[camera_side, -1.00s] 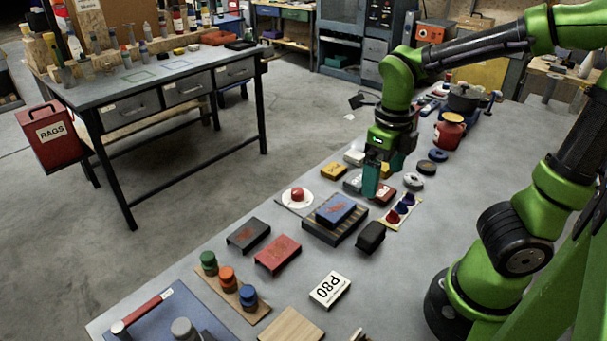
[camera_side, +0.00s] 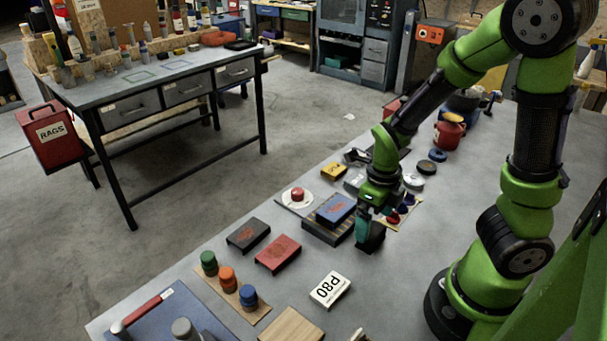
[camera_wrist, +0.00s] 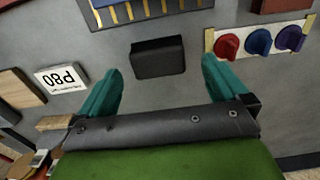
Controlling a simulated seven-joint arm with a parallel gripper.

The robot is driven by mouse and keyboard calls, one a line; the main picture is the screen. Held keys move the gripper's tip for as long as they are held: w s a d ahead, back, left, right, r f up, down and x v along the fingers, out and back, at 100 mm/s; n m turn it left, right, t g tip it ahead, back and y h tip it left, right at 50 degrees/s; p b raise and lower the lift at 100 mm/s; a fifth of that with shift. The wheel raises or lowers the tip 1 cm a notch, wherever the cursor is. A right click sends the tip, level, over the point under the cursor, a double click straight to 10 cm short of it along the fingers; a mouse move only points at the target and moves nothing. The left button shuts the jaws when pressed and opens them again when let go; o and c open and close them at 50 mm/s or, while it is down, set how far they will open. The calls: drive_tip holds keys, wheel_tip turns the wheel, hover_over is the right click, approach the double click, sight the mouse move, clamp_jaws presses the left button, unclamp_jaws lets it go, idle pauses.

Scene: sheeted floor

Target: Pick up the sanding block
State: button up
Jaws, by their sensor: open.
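A plain black block (camera_side: 371,238) lies on the grey bench, in front of the blue block on its ribbed tray; it looks like the sanding block. My gripper (camera_side: 364,226) is low at this block in the side view and covers part of it. In the wrist view the black block (camera_wrist: 158,58) lies ahead, between the lines of the two teal fingers. My gripper (camera_wrist: 159,68) is open there, with nothing between its fingers. I cannot tell how high the fingertips are above the bench.
Left of the block is the ribbed tray (camera_side: 318,230) bearing a blue block (camera_side: 335,210). A board with coloured knobs (camera_wrist: 259,38) is close on the other side. A red block (camera_side: 278,254), a dark block (camera_side: 248,234) and a white P80 block (camera_side: 330,289) lie nearer the camera.

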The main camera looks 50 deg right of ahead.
sight(373, 231)
drive_tip(key=shift+a+f, duration=0.15)
drive_tip(key=shift+f, duration=2)
drive_tip(key=c, duration=1)
